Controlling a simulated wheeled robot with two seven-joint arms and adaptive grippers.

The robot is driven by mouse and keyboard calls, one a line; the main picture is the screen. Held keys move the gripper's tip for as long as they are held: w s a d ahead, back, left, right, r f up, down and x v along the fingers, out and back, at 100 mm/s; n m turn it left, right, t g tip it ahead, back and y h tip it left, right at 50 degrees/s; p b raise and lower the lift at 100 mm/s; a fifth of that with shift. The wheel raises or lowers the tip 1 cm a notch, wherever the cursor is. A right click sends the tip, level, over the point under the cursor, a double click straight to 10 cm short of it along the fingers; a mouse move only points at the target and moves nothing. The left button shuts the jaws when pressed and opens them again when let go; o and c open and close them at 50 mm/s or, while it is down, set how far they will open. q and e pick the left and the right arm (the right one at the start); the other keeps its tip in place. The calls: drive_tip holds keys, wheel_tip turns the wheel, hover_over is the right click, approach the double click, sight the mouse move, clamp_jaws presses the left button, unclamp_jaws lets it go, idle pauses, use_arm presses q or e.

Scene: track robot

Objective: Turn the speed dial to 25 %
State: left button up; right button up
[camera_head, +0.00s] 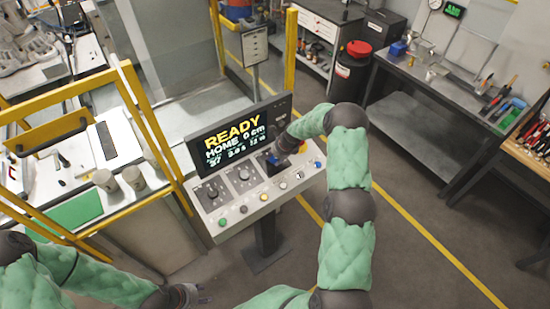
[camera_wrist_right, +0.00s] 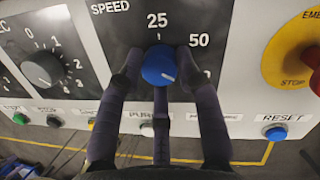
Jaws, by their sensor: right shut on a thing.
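The speed dial is a blue knob (camera_wrist_right: 159,66) on a dark plate marked SPEED in the right wrist view. The 25 label (camera_wrist_right: 157,20) is above it and the 50 label (camera_wrist_right: 199,40) to its upper right. A short white pointer line on the knob lies toward its lower right, away from the 25. My right gripper (camera_wrist_right: 158,72) is shut on the knob, with a finger on each side. In the head view my right gripper (camera_head: 273,160) hides most of the dial. My left gripper (camera_head: 200,293) is low at the left, away from the panel; its opening is unclear.
The control panel (camera_head: 240,205) has a screen (camera_head: 232,135) reading READY, HOME 0 cm.

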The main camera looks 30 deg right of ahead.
drive_tip(key=shift+w+d+f+n+b, duration=0.1)
drive_tip(key=shift+n+b, duration=0.85)
drive_tip(key=shift+n, duration=0.05)
drive_tip(key=n+b, duration=0.3)
drive_tip(key=shift+g, duration=0.4)
drive_tip(key=n+g+b, duration=0.1)
drive_tip(key=n+b, duration=0.3)
drive_tip(key=n, duration=0.2)
drive_tip(key=shift+w+n, duration=0.15)
drive_tip(key=shift+n, duration=0.25)
drive_tip(key=n+b, duration=0.1)
drive_tip(key=n, duration=0.1)
drive_tip(key=shift+n, duration=0.4)
drive_tip(key=n+b, duration=0.2)
drive_tip(key=n, duration=0.1)
drive_tip(key=shift+w+r+g, duration=0.15)
drive_tip(key=shift+r+g, duration=0.05)
drive_tip(key=shift+g, duration=0.2)
drive_tip(key=n+h+b, duration=0.1)
drive_tip(key=n, duration=0.5)
drive_tip(key=shift+r+b, duration=0.1)
drive_tip(key=shift+b, duration=0.2)
